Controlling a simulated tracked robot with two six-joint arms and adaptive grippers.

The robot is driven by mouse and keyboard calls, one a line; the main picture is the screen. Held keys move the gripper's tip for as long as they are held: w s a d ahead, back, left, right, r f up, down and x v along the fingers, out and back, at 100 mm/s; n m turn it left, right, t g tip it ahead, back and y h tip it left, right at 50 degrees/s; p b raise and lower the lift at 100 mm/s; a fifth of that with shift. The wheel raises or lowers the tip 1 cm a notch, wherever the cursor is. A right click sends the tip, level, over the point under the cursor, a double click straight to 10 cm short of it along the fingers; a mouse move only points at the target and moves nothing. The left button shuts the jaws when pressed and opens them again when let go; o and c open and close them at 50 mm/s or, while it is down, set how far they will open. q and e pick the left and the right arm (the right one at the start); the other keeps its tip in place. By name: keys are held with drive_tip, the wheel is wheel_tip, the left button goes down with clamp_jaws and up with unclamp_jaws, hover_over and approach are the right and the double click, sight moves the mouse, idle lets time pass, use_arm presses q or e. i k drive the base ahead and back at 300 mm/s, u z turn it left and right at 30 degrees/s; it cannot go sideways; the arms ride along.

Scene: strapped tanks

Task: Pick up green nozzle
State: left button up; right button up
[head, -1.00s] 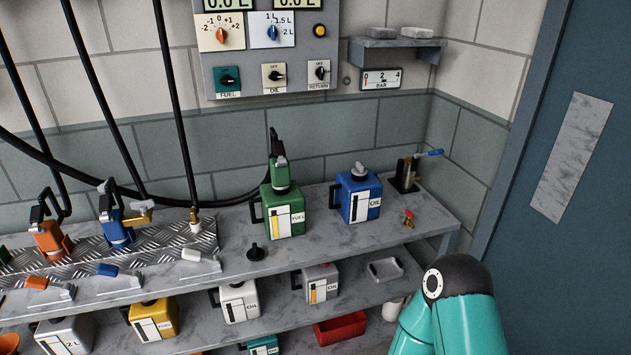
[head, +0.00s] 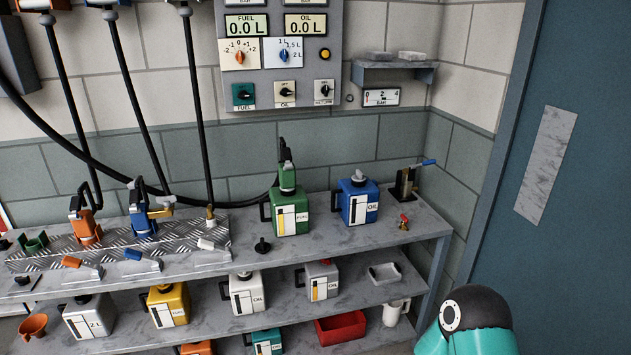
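The green nozzle (head: 286,167) stands upright on top of the green fuel can (head: 291,215), on the top shelf in the head view. Its black hose runs from its rear down behind the can and away to the left along the wall. The nozzle's lower end is hidden at the can's mouth. Part of my teal arm (head: 466,325) shows at the bottom right, well apart from the nozzle. Neither gripper is in view.
A blue oil can (head: 357,201) stands close right of the green can, and a black cap (head: 262,245) lies in front. Orange (head: 86,226) and blue (head: 143,219) nozzles stand on the tread-plate rack at left. A control panel (head: 280,50) hangs above. A blue door (head: 560,230) is at right.

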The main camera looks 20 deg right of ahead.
sight(287, 176)
drive_tip(key=u, duration=0.15)
drive_tip(key=i, duration=0.95)
drive_tip(key=z, duration=0.2)
drive_tip(key=k, duration=0.8)
drive_tip(key=u, duration=0.2)
drive_tip(key=i, duration=0.65)
